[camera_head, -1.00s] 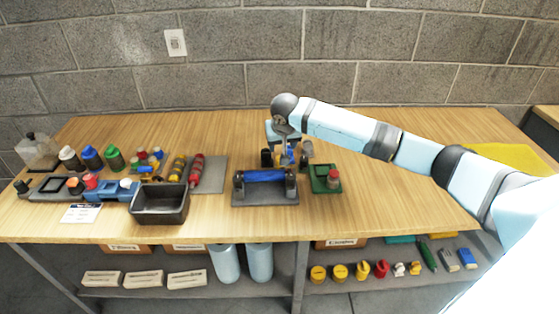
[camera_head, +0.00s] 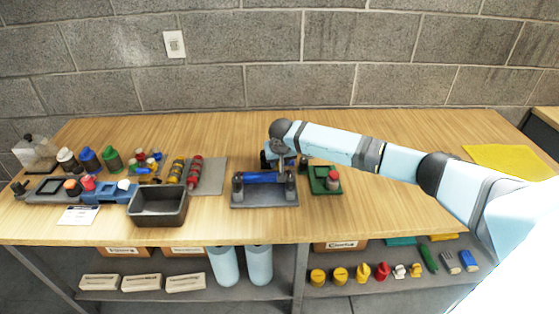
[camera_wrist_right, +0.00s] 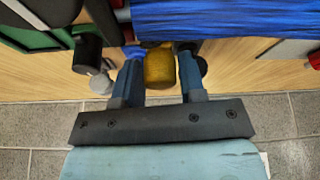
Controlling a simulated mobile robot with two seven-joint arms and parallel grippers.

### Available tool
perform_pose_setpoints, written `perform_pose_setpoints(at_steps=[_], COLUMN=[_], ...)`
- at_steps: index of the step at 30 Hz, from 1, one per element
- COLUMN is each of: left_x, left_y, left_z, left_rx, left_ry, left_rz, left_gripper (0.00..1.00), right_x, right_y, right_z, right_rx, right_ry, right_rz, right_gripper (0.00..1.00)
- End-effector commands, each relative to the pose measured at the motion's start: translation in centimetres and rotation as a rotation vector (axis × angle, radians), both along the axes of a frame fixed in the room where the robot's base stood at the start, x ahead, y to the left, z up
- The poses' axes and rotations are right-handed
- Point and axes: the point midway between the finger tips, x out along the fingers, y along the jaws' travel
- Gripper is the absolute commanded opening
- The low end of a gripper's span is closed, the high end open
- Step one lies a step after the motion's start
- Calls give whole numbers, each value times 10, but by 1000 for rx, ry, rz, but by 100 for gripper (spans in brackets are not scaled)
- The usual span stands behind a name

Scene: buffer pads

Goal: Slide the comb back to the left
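A fixture on a grey base plate (camera_head: 264,203) carries a blue roller (camera_head: 263,178) between two dark end posts. The roller also shows as a ribbed blue band at the top of the right wrist view (camera_wrist_right: 235,18). My right gripper (camera_wrist_right: 160,75) is down just behind the roller. Its two fingers stand either side of a yellow knob (camera_wrist_right: 159,68); whether they press on it I cannot tell. In the head view my right wrist (camera_head: 281,140) hides most of this spot. I cannot clearly make out the comb itself. My left gripper is not in view.
A green block with a red-topped piece (camera_head: 325,180) stands close right of the fixture. A black bin (camera_head: 158,204), a grey mat (camera_head: 208,177) with rollers and several bottles are to the left. The table's right half is mostly clear, with a yellow cloth (camera_head: 510,160) at the far right.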

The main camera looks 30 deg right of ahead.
Motion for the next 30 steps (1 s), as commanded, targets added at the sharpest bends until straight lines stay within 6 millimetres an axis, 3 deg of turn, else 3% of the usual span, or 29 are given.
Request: perform_pose_setpoints(at_steps=[1,4,5,11,18,24,30], left_x=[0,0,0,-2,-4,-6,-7], left_y=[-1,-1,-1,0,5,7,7], left_z=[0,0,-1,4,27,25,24], left_rx=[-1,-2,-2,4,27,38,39], left_ry=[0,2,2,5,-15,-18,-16], left_rz=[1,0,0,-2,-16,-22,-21], left_gripper=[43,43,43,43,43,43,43], right_x=[0,0,0,4,27,49,58], right_y=[0,0,0,7,45,79,94], right_z=[0,0,0,3,5,2,1], right_rx=[0,0,0,3,5,3,1], right_ry=[0,0,0,-1,0,0,-1], right_rz=[0,0,0,1,1,0,-1], right_gripper=[26,3,0,0,0,0,0])
